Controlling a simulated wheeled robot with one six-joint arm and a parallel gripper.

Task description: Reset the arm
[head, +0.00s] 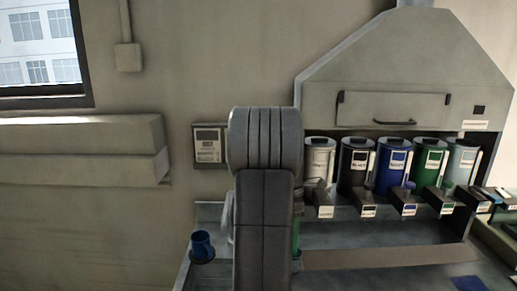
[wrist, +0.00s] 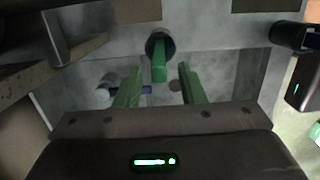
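My arm (head: 264,200) stands upright in the middle of the head view and hides most of what is behind it. My gripper (wrist: 158,80) shows in the wrist view as two green fingers set apart. It is open, with nothing held between the fingers. A green bar with a dark round end (wrist: 160,62) appears beyond and between the fingertips; I cannot tell whether it touches them. In the head view the gripper is hidden behind the arm.
A grey dispenser hood (head: 405,75) stands at the right, over several canisters, including a blue one (head: 390,165) and a green one (head: 428,165), with labelled spouts below. A blue cup (head: 202,246) stands on the counter left of the arm. The wall at far left has a ledge (head: 80,135).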

